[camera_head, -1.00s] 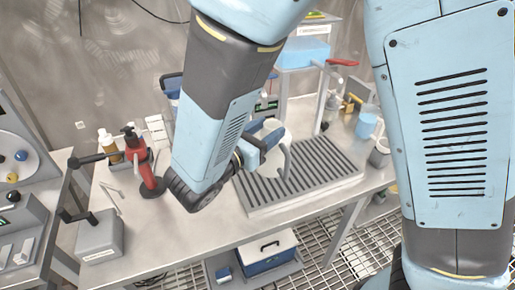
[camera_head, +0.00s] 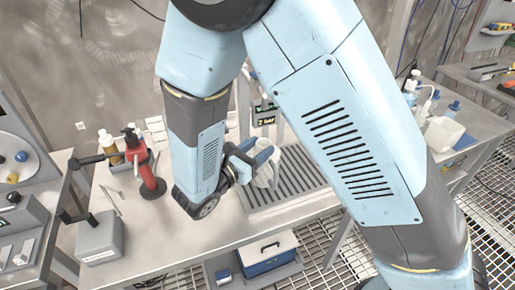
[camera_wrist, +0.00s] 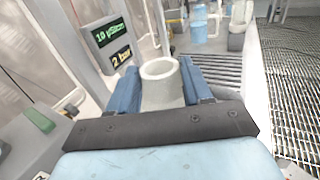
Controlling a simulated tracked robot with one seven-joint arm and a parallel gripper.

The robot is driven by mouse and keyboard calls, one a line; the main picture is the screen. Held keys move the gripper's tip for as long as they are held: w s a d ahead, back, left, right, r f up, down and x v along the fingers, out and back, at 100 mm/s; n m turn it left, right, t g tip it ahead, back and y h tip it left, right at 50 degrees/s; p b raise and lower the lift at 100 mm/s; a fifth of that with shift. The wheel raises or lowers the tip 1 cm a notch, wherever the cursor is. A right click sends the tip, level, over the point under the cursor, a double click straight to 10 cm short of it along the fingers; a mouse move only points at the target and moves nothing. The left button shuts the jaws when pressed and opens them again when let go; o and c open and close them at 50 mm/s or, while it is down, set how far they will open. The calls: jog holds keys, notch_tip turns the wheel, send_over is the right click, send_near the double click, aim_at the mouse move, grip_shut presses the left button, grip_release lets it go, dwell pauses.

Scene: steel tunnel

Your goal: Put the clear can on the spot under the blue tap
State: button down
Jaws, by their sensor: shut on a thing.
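My gripper (camera_wrist: 168,90) is shut on the clear can (camera_wrist: 160,72), a pale translucent open-topped vessel between the blue fingers in the wrist view. In the head view my gripper (camera_head: 257,163) and the can (camera_head: 266,172) are over the left part of the slotted drain tray (camera_head: 312,182). I cannot tell whether the can touches the tray. The tray's slots (camera_wrist: 218,68) show to the right of the fingers in the wrist view. My arm hides the taps in the head view. I cannot make out the blue tap or the spot under it.
A panel with green and yellow readouts (camera_wrist: 108,38) stands close to the left of my gripper. A red lever device (camera_head: 146,165) and small bottles (camera_head: 106,144) stand at the left of the bench. A blue cool box (camera_head: 266,254) sits below.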

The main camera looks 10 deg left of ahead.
jog(key=shift+c, duration=2.4)
grip_release()
jog(key=v, duration=1.2)
